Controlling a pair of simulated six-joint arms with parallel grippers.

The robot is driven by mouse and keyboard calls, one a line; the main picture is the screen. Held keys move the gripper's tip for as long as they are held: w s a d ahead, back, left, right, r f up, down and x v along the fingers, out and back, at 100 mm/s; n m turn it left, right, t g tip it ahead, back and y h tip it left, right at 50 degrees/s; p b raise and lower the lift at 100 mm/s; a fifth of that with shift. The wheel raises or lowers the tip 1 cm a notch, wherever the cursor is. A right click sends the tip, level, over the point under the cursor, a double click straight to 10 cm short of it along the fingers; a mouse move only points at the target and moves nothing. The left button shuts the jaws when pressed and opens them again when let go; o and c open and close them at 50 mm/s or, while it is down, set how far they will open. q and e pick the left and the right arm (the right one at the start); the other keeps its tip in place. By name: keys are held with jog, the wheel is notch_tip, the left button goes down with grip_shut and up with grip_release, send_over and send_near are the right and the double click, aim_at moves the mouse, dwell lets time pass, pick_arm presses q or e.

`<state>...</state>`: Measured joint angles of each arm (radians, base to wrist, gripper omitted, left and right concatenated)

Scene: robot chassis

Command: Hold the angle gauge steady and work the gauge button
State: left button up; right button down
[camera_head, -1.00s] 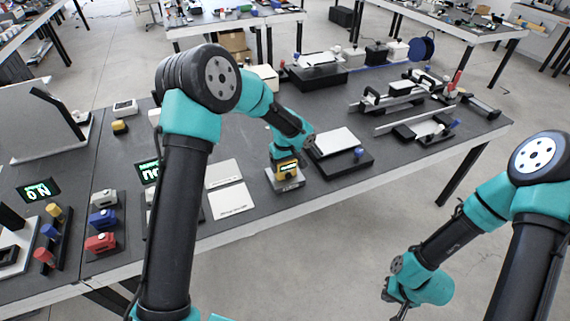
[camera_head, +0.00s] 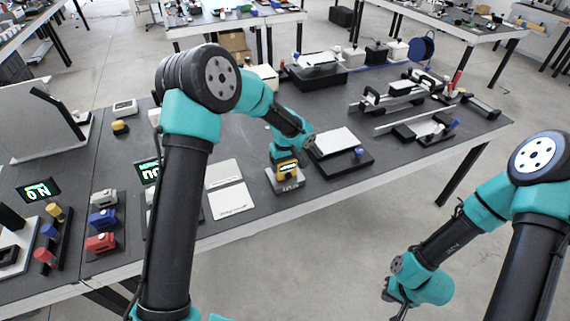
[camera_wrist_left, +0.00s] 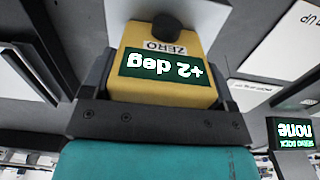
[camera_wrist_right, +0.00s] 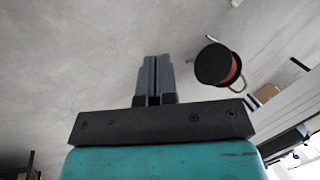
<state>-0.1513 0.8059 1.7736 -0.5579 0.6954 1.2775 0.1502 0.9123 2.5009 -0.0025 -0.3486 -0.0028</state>
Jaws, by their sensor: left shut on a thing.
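The angle gauge is a yellow block (camera_head: 287,168) sitting on a small grey stand (camera_head: 287,183) near the table's front edge. My right gripper (camera_head: 397,300) hangs off the table's front, far from the gauge. In the right wrist view its fingers (camera_wrist_right: 155,70) are together with nothing between them.
A dark base with a white plate (camera_head: 334,141) and a blue knob (camera_head: 359,153) stands right of the gauge. White printed cards (camera_head: 230,200) lie to its left. A small display (camera_wrist_left: 294,132) reads "none". Open floor lies in front of the table.

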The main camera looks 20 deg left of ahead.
aim_at(288, 176)
jog(key=shift+w, duration=0.1)
dwell(0.5)
jog(key=w+a+r+m+t+h, duration=0.1)
jog(key=w+a+r+m+t, duration=0.2)
jog(key=w+a, duration=0.45)
jog(key=w+a+r+m+t+h, duration=0.1)
jog(key=w+a+m+t, duration=0.1)
jog(key=w+a+t, duration=0.35)
jog(key=w+a+r+m+t+h, duration=0.1)
jog(key=a+r+m+t, duration=0.2)
jog(key=a+r, duration=0.2)
jog(key=w+a+r+m+t+h, duration=0.2)
jog(key=a+r, duration=0.3)
jog(key=a, duration=0.7)
jog(key=shift+w+a+r+m+t, duration=0.2)
jog(key=shift+a+m+t, duration=0.05)
jog(key=shift+m+t, duration=0.3)
jog(key=shift+w+a, duration=0.1)
jog(key=shift+w+a, duration=0.85)
jog(key=shift+w, duration=0.25)
jog(key=shift+w+a, duration=0.9)
jog(key=shift+w, duration=0.25)
jog(key=shift+w+a, duration=0.85)
jog(key=shift+w, duration=0.25)
